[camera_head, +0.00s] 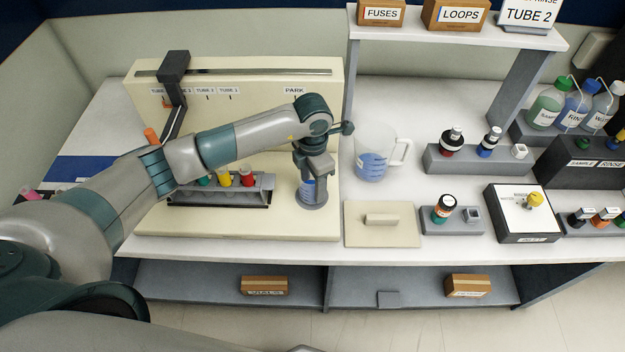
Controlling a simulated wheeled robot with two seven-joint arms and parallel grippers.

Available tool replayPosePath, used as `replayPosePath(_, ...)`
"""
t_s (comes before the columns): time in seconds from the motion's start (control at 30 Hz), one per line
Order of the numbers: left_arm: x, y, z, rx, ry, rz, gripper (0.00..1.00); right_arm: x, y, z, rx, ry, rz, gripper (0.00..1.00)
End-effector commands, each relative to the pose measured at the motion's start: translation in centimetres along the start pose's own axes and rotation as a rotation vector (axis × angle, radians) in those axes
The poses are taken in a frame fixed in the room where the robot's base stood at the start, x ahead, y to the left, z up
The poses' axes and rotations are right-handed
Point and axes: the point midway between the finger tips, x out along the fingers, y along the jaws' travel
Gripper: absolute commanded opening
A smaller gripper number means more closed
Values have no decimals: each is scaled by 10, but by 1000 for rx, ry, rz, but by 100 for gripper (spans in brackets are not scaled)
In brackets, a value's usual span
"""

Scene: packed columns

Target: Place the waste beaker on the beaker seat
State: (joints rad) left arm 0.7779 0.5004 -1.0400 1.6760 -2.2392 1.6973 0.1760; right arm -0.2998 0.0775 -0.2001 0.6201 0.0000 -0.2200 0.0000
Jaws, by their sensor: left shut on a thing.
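My left gripper (313,175) points down at the right end of the cream instrument base. It is shut on the waste beaker (307,190), a small clear vessel showing blue, partly hidden by the fingers. The beaker is upright, at the round grey beaker seat (314,205), whose rim shows around its lower part. I cannot tell whether its bottom rests fully on the seat. My right gripper is not in view.
A clear jug (372,168) with blue liquid and a handle stands just right of the gripper. A tube rack (225,194) with coloured tubes is left, under my arm. A cream lid (382,238) lies at front right. A raised shelf (400,32) stands behind.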

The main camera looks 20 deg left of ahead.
Motion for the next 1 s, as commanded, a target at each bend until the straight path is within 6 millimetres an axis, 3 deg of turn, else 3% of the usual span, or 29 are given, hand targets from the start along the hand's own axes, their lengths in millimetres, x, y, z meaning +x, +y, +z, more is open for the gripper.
replayPosePath(0.5, 11, 0, 0, 1, 0, 1, 29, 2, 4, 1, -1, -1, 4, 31)
replayPosePath(0.53, 9, 0, 0, 1, 0, 1, 60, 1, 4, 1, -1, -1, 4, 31)
replayPosePath(0.6, 9, 0, 0, 1, 0, 1, 71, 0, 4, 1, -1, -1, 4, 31)
replayPosePath(1.0, 6, 0, 0, 0, 0, 1, 71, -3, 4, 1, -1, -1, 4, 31)
